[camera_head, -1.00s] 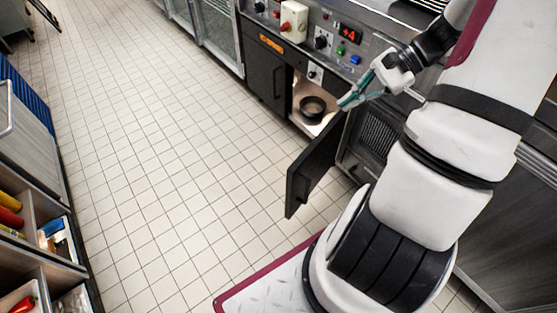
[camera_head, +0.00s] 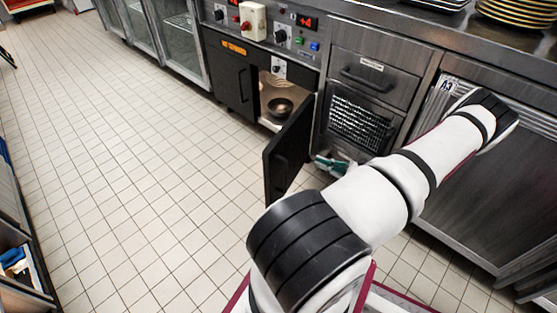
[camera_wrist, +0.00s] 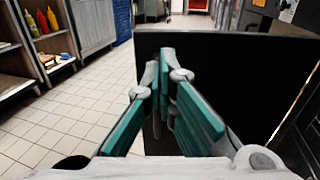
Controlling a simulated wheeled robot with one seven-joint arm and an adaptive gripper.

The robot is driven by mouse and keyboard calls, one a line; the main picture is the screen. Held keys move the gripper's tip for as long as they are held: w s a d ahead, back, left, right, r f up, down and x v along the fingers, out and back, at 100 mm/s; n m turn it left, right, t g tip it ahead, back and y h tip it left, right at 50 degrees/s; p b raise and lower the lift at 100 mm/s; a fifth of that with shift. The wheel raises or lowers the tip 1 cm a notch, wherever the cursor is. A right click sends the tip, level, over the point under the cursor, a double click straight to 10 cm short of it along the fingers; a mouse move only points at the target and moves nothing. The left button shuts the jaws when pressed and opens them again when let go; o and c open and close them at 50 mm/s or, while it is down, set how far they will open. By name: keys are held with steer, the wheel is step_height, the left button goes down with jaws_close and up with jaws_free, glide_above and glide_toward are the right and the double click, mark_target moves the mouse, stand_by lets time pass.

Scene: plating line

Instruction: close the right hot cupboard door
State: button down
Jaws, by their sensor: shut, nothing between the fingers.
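The right hot cupboard door (camera_head: 288,152) is dark and stands wide open, swung out from the counter front. Its dark face fills the middle and right of the wrist view (camera_wrist: 245,75). My gripper (camera_head: 330,165) is low, on the right side of the door, partly hidden by my arm. In the wrist view its teal fingers (camera_wrist: 165,60) are together and empty, pointing at the door. I cannot tell whether they touch it.
The left cupboard door (camera_head: 232,80) is shut. A control panel (camera_head: 265,32) with knobs runs above. A vented steel unit (camera_head: 358,120) stands right of the opening. Tiled floor (camera_head: 130,150) is clear to the left. Shelves with bottles (camera_wrist: 42,20) stand at the wrist view's left.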

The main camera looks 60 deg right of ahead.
mark_target(276, 147)
steer(key=w+b, duration=0.1)
steer(key=w, duration=0.6)
steer(key=w+b, duration=0.2)
steer(key=w, duration=0.5)
steer(key=shift+a, duration=0.2)
